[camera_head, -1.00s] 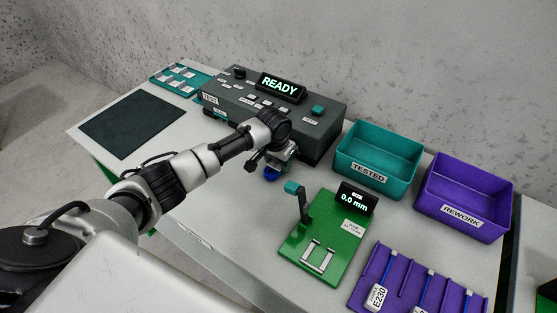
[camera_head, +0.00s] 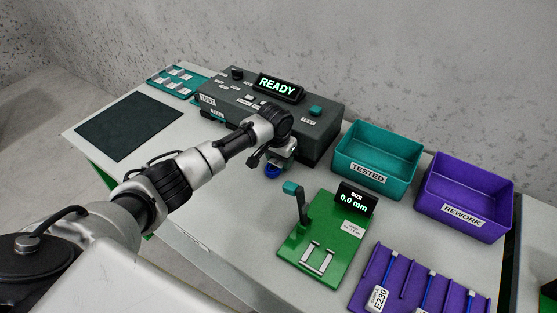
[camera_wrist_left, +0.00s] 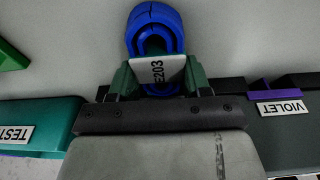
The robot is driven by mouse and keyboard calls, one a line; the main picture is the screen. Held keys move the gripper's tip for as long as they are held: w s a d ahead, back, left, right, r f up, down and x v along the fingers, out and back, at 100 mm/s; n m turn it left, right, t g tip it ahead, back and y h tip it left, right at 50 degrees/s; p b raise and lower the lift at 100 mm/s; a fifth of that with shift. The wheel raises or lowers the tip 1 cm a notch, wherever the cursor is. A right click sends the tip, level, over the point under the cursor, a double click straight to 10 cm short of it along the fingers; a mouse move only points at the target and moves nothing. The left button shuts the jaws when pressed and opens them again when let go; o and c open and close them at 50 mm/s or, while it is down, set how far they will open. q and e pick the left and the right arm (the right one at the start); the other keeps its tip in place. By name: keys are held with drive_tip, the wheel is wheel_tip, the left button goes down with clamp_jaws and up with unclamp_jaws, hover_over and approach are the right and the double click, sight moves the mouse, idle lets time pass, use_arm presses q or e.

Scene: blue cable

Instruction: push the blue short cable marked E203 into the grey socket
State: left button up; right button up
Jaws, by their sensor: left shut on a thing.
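The blue short cable (camera_head: 272,171) hangs from my left gripper (camera_head: 278,158), just in front of the dark test box (camera_head: 325,140). In the left wrist view the cable (camera_wrist_left: 153,28) is a looped blue coil. Its white tag (camera_wrist_left: 158,72) reads E203 and sits between the green fingers of the left gripper (camera_wrist_left: 158,84), which is shut on it. The cable's plug end is hidden behind the gripper. I cannot pick out the grey socket; the arm covers part of the box's front. My right gripper is not in view.
The box's display (camera_head: 280,88) reads READY. A violet socket piece (camera_wrist_left: 275,95) has a VIOLET label. A teal TESTED bin (camera_head: 345,166), purple REWORK bin (camera_head: 425,205), green gauge board (camera_head: 345,255) and purple cable rack (camera_head: 400,290) stand right. A dark mat (camera_head: 130,125) lies left.

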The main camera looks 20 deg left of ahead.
use_arm(q)
drive_tip(key=shift+w+d, duration=0.1)
drive_tip(key=shift+w, duration=0.15)
drive_tip(key=o, duration=1)
drive_tip(key=shift+r, duration=0.1)
drive_tip(key=shift+r, duration=0.1)
wheel_tip(320, 180, up, 8)
drive_tip(key=p, duration=0.8)
drive_tip(key=shift+p, duration=0.35)
drive_tip(key=shift+f, duration=0.2)
